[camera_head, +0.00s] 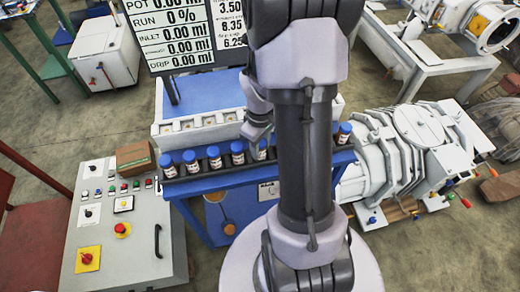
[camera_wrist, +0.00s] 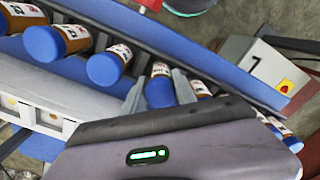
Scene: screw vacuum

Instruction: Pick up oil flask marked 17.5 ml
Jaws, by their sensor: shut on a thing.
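Blue-capped brown oil flasks with white labels stand in a row in a dark rack (camera_head: 205,178) on the blue cart. My gripper (camera_head: 262,137) reaches down over this row. In the wrist view its two fingers (camera_wrist: 158,93) are shut on one flask (camera_wrist: 160,88), one finger on each side near the cap. This held flask (camera_head: 260,150) is in line with the others, seemingly still in the rack. Its label is partly visible, but I cannot read the volume. Neighbouring flasks (camera_wrist: 108,65) stand on both sides of it; my arm hides part of the row in the head view.
A white tray (camera_head: 200,132) lies behind the rack. A display board (camera_head: 185,35) stands behind it. A grey control box (camera_head: 120,225) with a red button is at left. A white vacuum pump (camera_head: 410,150) is at right.

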